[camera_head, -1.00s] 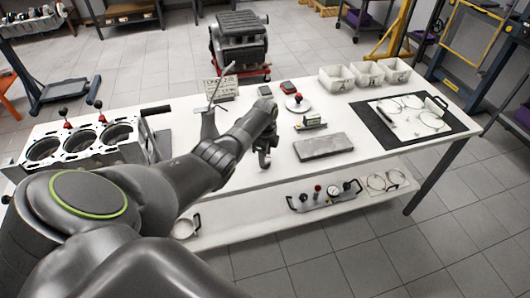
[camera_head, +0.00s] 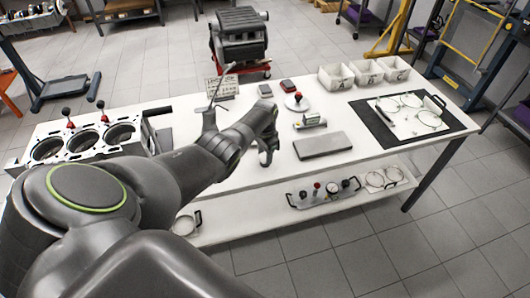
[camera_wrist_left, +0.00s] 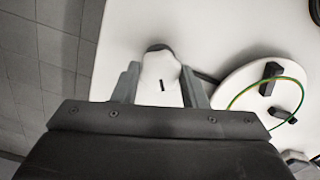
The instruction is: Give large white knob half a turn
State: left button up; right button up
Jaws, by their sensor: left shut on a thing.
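The large white knob (camera_wrist_left: 160,70) sits near the edge of a white surface in the left wrist view. It has a rounded white body with a short dark mark on it and a dark part at its far end. My left gripper (camera_wrist_left: 160,88) is shut on the knob, with one finger on each side. In the head view my left gripper (camera_head: 268,150) is low at the near side of the workbench, and the knob cannot be made out there. My right gripper is not in view.
A white disc (camera_wrist_left: 245,95) with black blocks and a green-yellow wire lies right of the knob. On the workbench (camera_head: 230,176) are an engine block (camera_head: 75,142), a grey slab (camera_head: 322,145), white bins (camera_head: 336,76) and a dark mat (camera_head: 448,131).

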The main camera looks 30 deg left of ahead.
pick_arm(q)
jog(key=n, duration=0.5)
jog(key=shift+w+r+n+p, duration=0.1)
jog(key=shift+n+p, duration=0.25)
jog(key=shift+n, duration=0.05)
jog(key=n, duration=0.5)
jog(key=shift+n, duration=0.4)
jog(key=o, duration=1)
jog(key=shift+r+p, duration=0.4)
jog(key=shift+p, duration=0.25)
notch_tip(320, 180, up, 7)
jog(key=p, duration=0.3)
jog(key=shift+r, duration=0.2)
notch_tip(320, 180, up, 9)
send_over(265, 156)
